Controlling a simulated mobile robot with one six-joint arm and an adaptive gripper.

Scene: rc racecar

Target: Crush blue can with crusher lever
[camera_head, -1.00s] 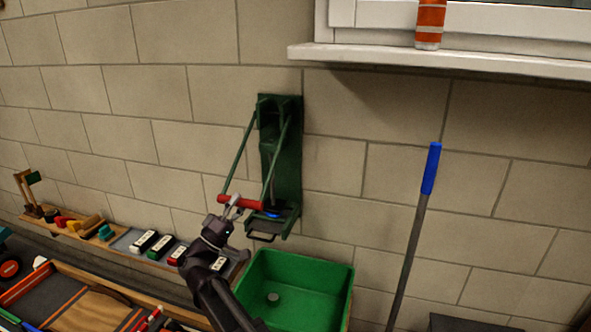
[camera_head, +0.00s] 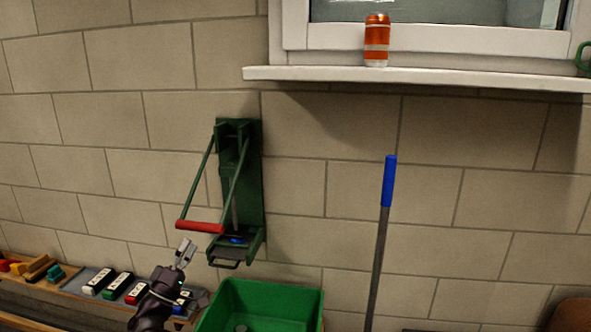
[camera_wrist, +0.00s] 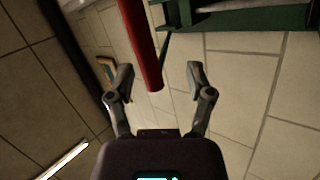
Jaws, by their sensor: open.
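The green can crusher (camera_head: 251,180) is mounted on the brick wall, with its lever arms swung down. Its red handle bar (camera_head: 200,227) hangs low at the front left. A thin blue patch, seemingly the blue can (camera_head: 236,240), shows at the crusher's base; it looks very low, but the crusher hides part of it. My gripper (camera_head: 187,249) is open, just below and left of the crusher and below the handle. In the wrist view my open gripper (camera_wrist: 160,70) has empty fingers, with the red handle (camera_wrist: 141,40) appearing beyond and between them.
A green bin (camera_head: 262,303) stands below the crusher. An orange can (camera_head: 376,42) is on the window sill (camera_head: 420,78). A blue-topped pole (camera_head: 389,182) leans at right. A shelf with small blocks (camera_head: 110,283) lies at lower left.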

